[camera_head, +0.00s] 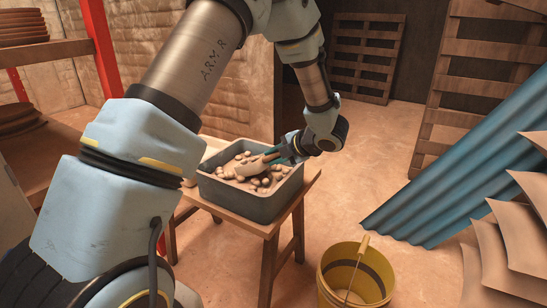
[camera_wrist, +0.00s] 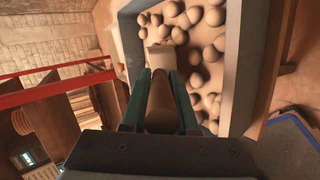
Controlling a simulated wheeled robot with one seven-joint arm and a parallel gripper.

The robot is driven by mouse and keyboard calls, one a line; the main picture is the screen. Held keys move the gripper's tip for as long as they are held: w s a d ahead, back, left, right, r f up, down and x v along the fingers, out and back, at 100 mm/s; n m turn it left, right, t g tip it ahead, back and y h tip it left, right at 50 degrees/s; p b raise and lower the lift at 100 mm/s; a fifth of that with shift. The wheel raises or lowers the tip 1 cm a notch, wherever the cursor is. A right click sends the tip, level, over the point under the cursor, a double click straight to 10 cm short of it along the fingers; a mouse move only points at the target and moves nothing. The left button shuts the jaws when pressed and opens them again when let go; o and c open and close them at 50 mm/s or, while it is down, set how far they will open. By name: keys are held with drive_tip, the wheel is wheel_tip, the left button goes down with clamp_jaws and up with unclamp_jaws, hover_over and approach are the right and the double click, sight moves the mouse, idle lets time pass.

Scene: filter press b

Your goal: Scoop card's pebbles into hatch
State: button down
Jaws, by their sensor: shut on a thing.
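A grey tub (camera_head: 250,204) holding several rounded tan pebbles (camera_head: 264,182) stands on a wooden table (camera_head: 268,228). The pebbles (camera_wrist: 205,60) also show inside the tub in the wrist view. My gripper (camera_head: 277,157) reaches over the tub from the right. Its green fingers (camera_wrist: 160,92) are shut on the brown handle of a tan scoop (camera_wrist: 160,122). The scoop's head (camera_wrist: 159,58) is at the pebbles; I cannot tell how many it carries. It shows as a tan shape in the head view (camera_head: 253,166). I cannot make out a card or a hatch.
A yellow bucket (camera_head: 338,270) stands on the floor at the front right. Blue corrugated sheets (camera_head: 450,175) and pallets (camera_head: 367,58) lean at the right and back. A shelf with a red post (camera_head: 99,45) and stacked brown discs (camera_head: 20,122) is at left. Floor behind the bucket is clear.

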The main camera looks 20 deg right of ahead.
drive_tip(key=shift+r, duration=0.15)
drive_tip(key=shift+r+p, duration=4.15)
drive_tip(key=shift+r, duration=0.8)
